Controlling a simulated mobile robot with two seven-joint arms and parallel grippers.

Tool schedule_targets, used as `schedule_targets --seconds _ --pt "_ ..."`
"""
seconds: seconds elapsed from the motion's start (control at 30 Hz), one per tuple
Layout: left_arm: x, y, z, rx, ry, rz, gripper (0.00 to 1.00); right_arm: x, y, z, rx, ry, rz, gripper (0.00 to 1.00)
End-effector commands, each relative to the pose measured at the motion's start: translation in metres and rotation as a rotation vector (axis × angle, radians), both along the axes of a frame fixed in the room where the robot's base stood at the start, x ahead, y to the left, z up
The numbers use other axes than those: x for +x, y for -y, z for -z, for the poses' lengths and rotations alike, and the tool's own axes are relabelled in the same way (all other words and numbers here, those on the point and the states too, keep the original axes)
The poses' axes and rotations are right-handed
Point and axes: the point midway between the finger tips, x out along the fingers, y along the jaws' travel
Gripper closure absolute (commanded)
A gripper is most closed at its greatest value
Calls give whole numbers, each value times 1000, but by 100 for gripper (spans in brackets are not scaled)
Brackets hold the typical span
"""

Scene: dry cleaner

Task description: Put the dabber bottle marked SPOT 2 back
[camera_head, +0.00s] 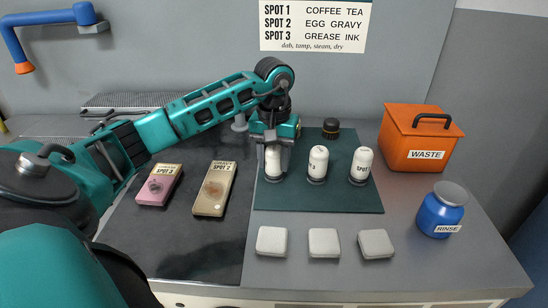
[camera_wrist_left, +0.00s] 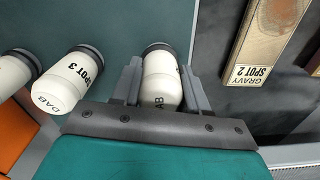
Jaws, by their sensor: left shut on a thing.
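My left gripper (camera_head: 274,160) points down at the left part of the green mat (camera_head: 320,198). It is shut on a white dabber bottle (camera_head: 274,165) with a dark base; the held bottle also shows between the fingers in the left wrist view (camera_wrist_left: 160,85). Its number is hidden by the finger, so I cannot read it. It is upright, and its base is at or very near the mat. The SPOT 3 bottle (camera_head: 317,163) stands to its right. A third white bottle (camera_head: 360,165), its number unclear, stands further right. My right gripper is not in view.
A stained swatch marked GRAVY SPOT 2 (camera_head: 214,190) and a pink swatch (camera_head: 160,185) lie left on the dark surface. A dark brush (camera_head: 331,128) stands behind the bottles. Several white pads (camera_head: 324,243) lie in front. An orange WASTE bin (camera_head: 418,140) and blue RINSE jar (camera_head: 440,211) stand right.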

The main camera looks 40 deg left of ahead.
Motion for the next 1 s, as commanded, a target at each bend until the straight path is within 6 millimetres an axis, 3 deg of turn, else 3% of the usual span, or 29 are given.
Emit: schedule_targets --seconds 0.2,0.23,0.47,0.77,0.87,1.0 --pt "0 0 4 1 0 0 87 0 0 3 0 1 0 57" --pt "0 0 3 1 0 1 54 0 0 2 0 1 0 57" --pt "0 0 2 0 -1 1 32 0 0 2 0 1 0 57" --pt "0 0 0 0 -1 1 31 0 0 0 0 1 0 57" --pt "1 0 -9 0 4 1 31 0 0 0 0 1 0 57" --pt "1 0 -35 1 5 2 31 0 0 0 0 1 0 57"
